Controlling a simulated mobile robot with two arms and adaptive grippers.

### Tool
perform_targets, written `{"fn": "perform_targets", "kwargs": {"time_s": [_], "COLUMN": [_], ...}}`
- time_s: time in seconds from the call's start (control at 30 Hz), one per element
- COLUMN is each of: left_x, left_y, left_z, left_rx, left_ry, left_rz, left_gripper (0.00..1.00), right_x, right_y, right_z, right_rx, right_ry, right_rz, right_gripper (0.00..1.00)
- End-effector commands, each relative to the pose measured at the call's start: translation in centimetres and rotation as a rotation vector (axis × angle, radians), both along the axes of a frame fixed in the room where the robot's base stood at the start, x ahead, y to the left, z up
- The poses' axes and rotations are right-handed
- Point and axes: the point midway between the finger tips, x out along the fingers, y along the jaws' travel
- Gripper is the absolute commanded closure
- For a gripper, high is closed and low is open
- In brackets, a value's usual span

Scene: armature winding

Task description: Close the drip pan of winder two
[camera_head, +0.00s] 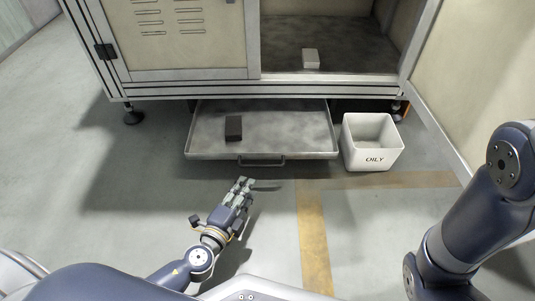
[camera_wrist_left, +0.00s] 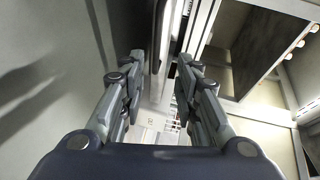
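The drip pan (camera_head: 285,125) is a shallow grey metal tray, pulled out from under the winder's cabinet (camera_head: 190,88). Its front lip carries a bar handle (camera_head: 262,163). A small dark block (camera_head: 233,128) lies in the pan, left of its middle. My left gripper (camera_head: 243,183) is in front of the pan, just below and left of the handle in the picture, apart from it as far as I can see. The left wrist view shows its two fingers (camera_wrist_left: 158,85) spread, with nothing held between them. My right gripper is out of view; only part of its arm shows.
A white bin (camera_head: 370,150) marked "OILY" stands on the floor close to the pan's right side. A light block (camera_head: 311,59) sits on the cabinet's open floor. A cabinet foot (camera_head: 133,116) stands left of the pan. A beige panel (camera_head: 485,75) bounds the right.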

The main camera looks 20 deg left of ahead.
Motion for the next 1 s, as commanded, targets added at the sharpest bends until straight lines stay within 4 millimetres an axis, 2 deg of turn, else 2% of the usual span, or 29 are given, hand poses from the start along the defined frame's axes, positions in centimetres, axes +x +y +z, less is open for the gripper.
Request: {"fn": "perform_targets", "kwargs": {"time_s": [0.07, 0.17, 0.7, 1.0], "left_x": [-0.4, 0.1, 8.1, 10.0], "left_y": [0.3, 0.2, -0.8, -1.0], "left_z": [-0.6, -0.8, -2.4, -2.7], "left_rx": [0.017, 0.020, 0.017, 0.018], "left_ry": [0.007, 0.007, 0.004, 0.007], "left_rz": [0.001, 0.003, 0.001, 0.002], "left_gripper": [0.70, 0.70, 0.70, 0.70], "right_x": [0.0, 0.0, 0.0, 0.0], "right_y": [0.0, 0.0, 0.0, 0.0], "right_z": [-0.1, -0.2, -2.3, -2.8], "right_rx": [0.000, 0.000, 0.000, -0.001], "right_ry": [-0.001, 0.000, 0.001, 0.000], "right_rz": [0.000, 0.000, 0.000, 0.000], "right_gripper": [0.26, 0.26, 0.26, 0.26]}}
